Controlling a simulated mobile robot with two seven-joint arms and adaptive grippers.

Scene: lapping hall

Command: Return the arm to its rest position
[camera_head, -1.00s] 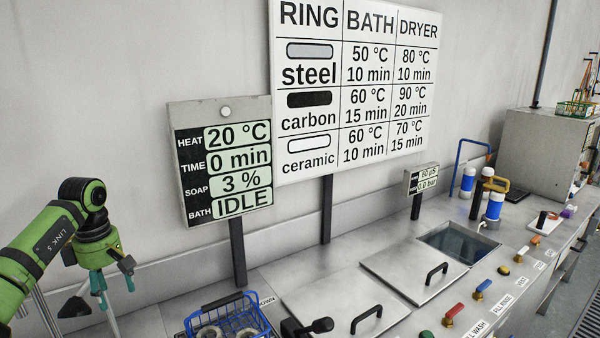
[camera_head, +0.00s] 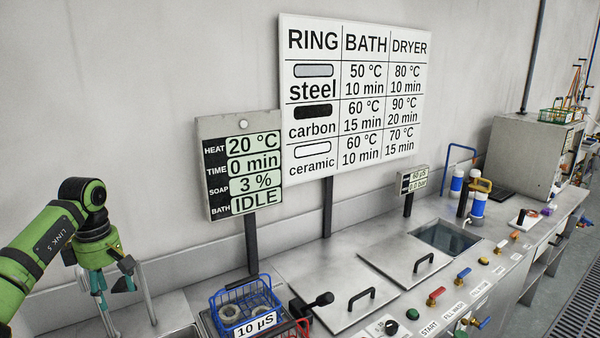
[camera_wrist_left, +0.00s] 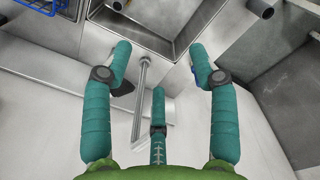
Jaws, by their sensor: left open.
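My left arm, green with black joints, comes in from the left in the head view. Its left gripper (camera_head: 113,284) points down near the left end of the counter, with teal fingers. In the left wrist view the left gripper (camera_wrist_left: 160,85) has its fingers spread wide apart with nothing between them. A thin metal pipe (camera_wrist_left: 140,100) shows beyond the fingers, over a steel surface. My right gripper is in neither view.
A blue wire basket (camera_head: 262,296) holding rings stands right of the gripper, with a red-handled one partly visible beside it. The display panel (camera_head: 242,165) reads IDLE. Lidded tanks (camera_head: 345,290), an open bath (camera_head: 445,237) and valve handles (camera_head: 437,296) line the counter.

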